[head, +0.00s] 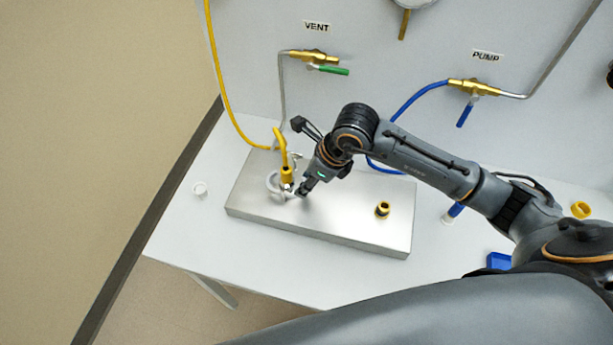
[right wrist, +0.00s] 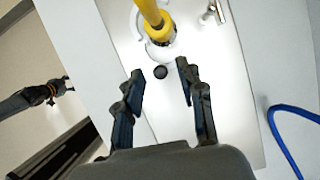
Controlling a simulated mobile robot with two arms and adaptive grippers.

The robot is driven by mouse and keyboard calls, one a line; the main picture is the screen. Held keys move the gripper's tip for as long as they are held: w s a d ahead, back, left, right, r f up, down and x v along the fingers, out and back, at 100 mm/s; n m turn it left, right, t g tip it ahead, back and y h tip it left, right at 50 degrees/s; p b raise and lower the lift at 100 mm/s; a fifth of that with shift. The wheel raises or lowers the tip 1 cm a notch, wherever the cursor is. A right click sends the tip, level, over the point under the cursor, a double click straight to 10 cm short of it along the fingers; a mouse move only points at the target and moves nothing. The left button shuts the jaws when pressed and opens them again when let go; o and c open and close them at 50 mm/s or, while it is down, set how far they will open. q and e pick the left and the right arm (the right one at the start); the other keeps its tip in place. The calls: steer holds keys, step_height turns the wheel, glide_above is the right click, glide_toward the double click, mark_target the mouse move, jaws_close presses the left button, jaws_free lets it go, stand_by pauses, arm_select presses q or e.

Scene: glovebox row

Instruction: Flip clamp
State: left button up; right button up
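A silvery ring-shaped clamp (head: 272,184) sits on the left part of a metal box top, around the base of a yellow hose fitting (head: 287,175). In the right wrist view, the yellow fitting (right wrist: 150,14) is at the top, with a pale ring (right wrist: 143,30) around its base. My right gripper (head: 301,158) is beside the fitting. In the right wrist view, its fingers (right wrist: 162,70) are apart with nothing held. A small dark round thing (right wrist: 161,72) shows between the fingertips; I cannot tell what it is. My left gripper (right wrist: 58,88) shows small at the left; its opening is unclear.
The metal box (head: 330,226) stands on a white table (head: 190,235), with a brass port (head: 382,208) at its right. VENT valve (head: 313,56) and PUMP valve (head: 473,87) are on the wall behind. The yellow hose (head: 224,99) and blue hose (head: 414,98) hang nearby.

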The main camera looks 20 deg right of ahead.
steer(key=shift+f, duration=0.2)
arm_select(q)
steer(key=shift+a+r, duration=0.1)
steer(key=shift+a, duration=0.2)
arm_select(e)
steer(key=shift+f, duration=0.1)
jaws_close()
arm_select(q)
steer(key=shift+s+a, duration=0.1)
steer(key=shift+a, duration=0.1)
steer(key=shift+f, duration=0.2)
arm_select(e)
steer(key=shift+w, duration=0.1)
